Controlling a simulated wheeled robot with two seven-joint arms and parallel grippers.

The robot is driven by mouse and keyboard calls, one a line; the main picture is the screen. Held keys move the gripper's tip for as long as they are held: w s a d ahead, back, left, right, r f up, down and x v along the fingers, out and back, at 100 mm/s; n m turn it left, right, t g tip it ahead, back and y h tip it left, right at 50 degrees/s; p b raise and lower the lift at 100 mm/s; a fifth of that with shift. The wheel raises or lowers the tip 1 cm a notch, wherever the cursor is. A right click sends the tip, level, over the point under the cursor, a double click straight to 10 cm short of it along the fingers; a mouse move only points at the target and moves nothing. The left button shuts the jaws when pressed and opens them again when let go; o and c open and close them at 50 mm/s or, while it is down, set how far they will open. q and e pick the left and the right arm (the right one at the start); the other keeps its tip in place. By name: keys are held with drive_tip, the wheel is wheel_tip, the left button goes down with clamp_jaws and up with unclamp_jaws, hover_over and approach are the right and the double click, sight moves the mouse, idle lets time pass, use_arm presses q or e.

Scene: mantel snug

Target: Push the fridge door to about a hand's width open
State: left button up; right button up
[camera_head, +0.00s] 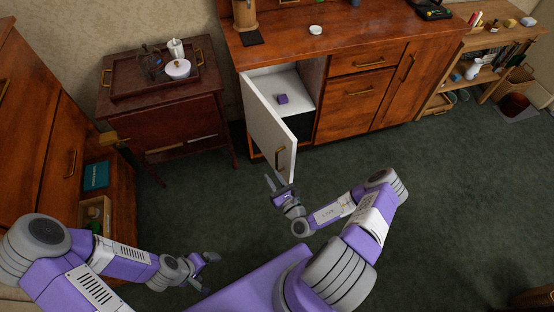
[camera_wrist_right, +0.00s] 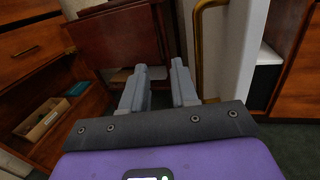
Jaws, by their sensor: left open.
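The fridge door (camera_head: 266,122) is a white panel with a brass handle (camera_head: 279,158), standing wide open from the wooden cabinet front. Its hinge side is at the left of the opening, and its free edge points towards me. My right gripper (camera_head: 276,182) is by the free edge, near the handle, with its fingers apart and nothing between them. In the right wrist view the open fingers (camera_wrist_right: 158,88) are left of the handle (camera_wrist_right: 203,40) and the door's pale edge (camera_wrist_right: 244,55); contact cannot be told. My left gripper (camera_head: 204,270) is open and empty, low at left.
A purple block (camera_head: 282,99) sits on the white shelf inside the fridge. A dark side table (camera_head: 180,120) with a tray stands left of the door. A wooden cabinet (camera_head: 50,120) is at far left. Green carpet (camera_head: 450,180) is clear at right.

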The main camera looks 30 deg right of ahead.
sight(277, 161)
drive_tip(key=w+d+h, duration=0.1)
drive_tip(key=w, duration=0.1)
drive_tip(key=w+d+m+h+b, duration=0.1)
drive_tip(key=w+d, duration=0.1)
drive_tip(key=w+d+f+m+h+b, duration=0.1)
drive_tip(key=w+d, duration=0.1)
drive_tip(key=shift+w+d+g, duration=0.25)
drive_tip(key=shift+w+g, duration=0.1)
drive_tip(key=shift+g, duration=0.05)
clamp_jaws()
